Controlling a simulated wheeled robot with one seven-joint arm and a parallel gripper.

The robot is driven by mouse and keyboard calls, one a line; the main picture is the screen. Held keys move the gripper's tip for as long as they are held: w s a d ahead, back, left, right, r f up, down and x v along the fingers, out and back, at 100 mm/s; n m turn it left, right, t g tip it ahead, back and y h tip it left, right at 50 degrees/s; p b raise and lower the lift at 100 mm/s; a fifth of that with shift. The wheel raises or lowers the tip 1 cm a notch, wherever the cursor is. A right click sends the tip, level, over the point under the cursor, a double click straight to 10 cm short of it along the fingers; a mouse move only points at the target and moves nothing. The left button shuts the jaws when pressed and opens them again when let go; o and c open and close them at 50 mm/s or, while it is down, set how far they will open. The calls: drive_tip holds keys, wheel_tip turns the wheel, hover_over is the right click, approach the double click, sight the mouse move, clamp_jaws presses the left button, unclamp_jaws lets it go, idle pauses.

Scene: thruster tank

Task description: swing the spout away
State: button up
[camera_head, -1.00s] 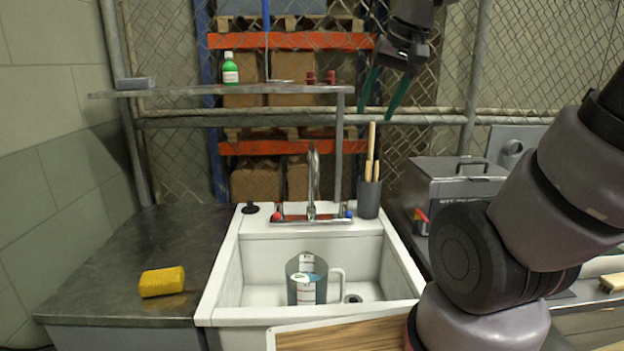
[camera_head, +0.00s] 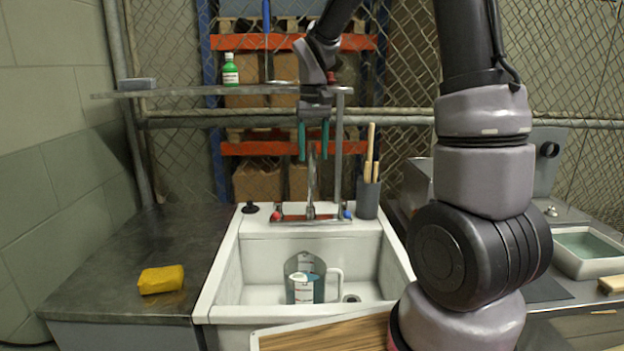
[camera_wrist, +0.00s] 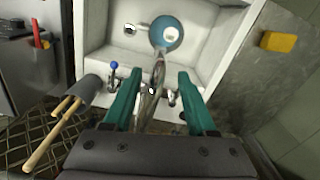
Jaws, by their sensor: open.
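The chrome spout (camera_head: 312,180) rises from the faucet base (camera_head: 310,219) at the back of the white sink (camera_head: 232,262). It also shows in the wrist view (camera_wrist: 154,85), reaching out over the basin. A clear jug (camera_head: 305,278) with a handle stands in the sink in front of the faucet; in the wrist view the jug (camera_wrist: 166,34) lies near the spout's far end. My gripper (camera_head: 313,158) is open, pointing down, with its green fingers at the top of the spout. In the wrist view the fingers (camera_wrist: 160,98) show on either side of the spout, apart from it as far as I can tell.
A grey cup of wooden-handled tools (camera_head: 368,198) stands right of the faucet. A shelf (camera_head: 190,91) with a green bottle (camera_head: 230,70) runs behind. A yellow sponge (camera_head: 161,280) lies on the left counter. A wooden board (camera_head: 325,337) is at the front.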

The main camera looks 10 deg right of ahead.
sight(313, 173)
wheel_tip(313, 173, down, 8)
drive_tip(key=shift+c, duration=0.4)
clamp_jaws()
drive_tip(key=shift+r, duration=0.1)
idle(1.2)
